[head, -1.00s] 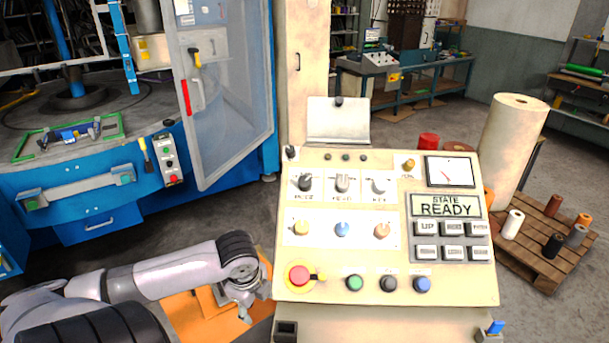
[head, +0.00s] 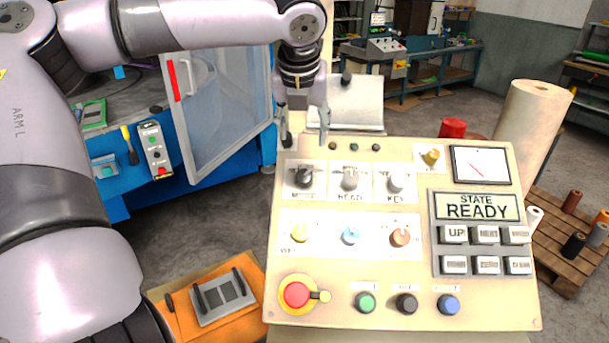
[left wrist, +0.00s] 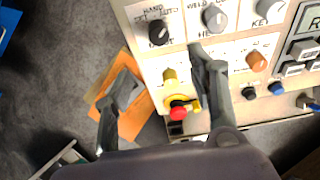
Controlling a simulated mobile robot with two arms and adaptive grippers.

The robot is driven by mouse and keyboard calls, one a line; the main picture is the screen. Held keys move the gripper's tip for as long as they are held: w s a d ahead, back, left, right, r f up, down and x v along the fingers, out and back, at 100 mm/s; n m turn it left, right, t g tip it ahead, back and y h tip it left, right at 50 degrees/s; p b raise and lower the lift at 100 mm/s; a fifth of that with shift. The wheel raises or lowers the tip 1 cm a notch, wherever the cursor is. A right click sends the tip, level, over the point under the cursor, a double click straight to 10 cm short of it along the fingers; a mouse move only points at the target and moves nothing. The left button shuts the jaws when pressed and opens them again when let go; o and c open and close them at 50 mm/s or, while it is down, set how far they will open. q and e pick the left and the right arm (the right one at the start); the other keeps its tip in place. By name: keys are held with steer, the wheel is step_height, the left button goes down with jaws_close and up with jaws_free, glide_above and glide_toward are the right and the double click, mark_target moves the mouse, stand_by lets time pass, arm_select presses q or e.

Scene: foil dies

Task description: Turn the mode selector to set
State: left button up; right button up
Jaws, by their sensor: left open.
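The mode selector (head: 304,177) is a black knob at the upper left of the cream control panel (head: 400,284). In the left wrist view the same selector (left wrist: 158,33) has small labels around it, with HAND, SET and AUTO legible. I cannot tell which label its pointer faces. My left gripper (head: 305,130) is open and empty, pointing down just beyond the panel's top-left edge, behind the selector in the head view. In the left wrist view its two fingers (left wrist: 163,68) are spread, with the selector visible past the gap. My right gripper is not in view.
Grey HEAD (head: 350,179) and white KEY (head: 396,183) knobs sit right of the selector. A red stop button (head: 296,294) is at lower left. The display (head: 477,207) reads READY. A tilted plate (head: 345,105) stands behind the panel; an orange stand (head: 180,320) is at lower left.

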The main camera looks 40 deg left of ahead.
mark_target(304, 175)
arm_select(q)
steer(key=p+x, duration=0.2)
steer(key=x, duration=1.4)
steer(key=shift+s+a+f, duration=0.1)
steer(key=shift+a+f, duration=0.05)
steer(key=shift+f, duration=0.1)
steer(key=c, duration=1.1)
steer(key=shift+c, duration=0.2)
